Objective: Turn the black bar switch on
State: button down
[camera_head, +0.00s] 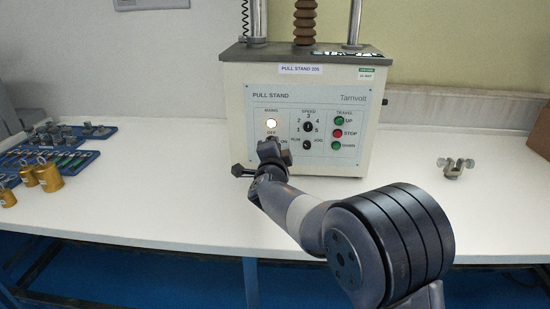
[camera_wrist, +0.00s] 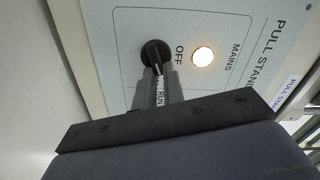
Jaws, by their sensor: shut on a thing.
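The pull stand (camera_head: 240,120) stands on the white bench with its grey control panel facing me. The black bar switch (camera_wrist: 154,52) sits on that panel under the MAINS label, beside the printed OFF. The mains lamp (camera_wrist: 203,56) next to it glows bright, and it also glows in the head view (camera_head: 271,124). My gripper (camera_wrist: 158,76) is at the panel, with its fingers shut on the bar switch. In the head view my gripper (camera_head: 271,145) covers the switch. The fingers hide part of the bar, so its exact angle is hard to tell.
Right of the switch are a speed knob (camera_head: 308,127), a smaller run/jog knob (camera_head: 307,145) and travel buttons, including a red STOP (camera_head: 338,133). Brass weights (camera_head: 48,177) and blue trays (camera_head: 75,160) lie at the left. A metal clamp (camera_head: 455,168) sits at the right.

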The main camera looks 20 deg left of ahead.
jog(key=shift+f+m+b, duration=0.15)
jog(key=shift+m+b, duration=0.65)
jog(key=shift+m, duration=0.15)
jog(key=shift+f+m+b, duration=0.15)
jog(key=shift+m+b, duration=0.65)
jog(key=shift+m, duration=0.15)
jog(key=c, duration=1.5)
grip_release()
jog(key=v, duration=1)
jog(key=shift+s, duration=0.4)
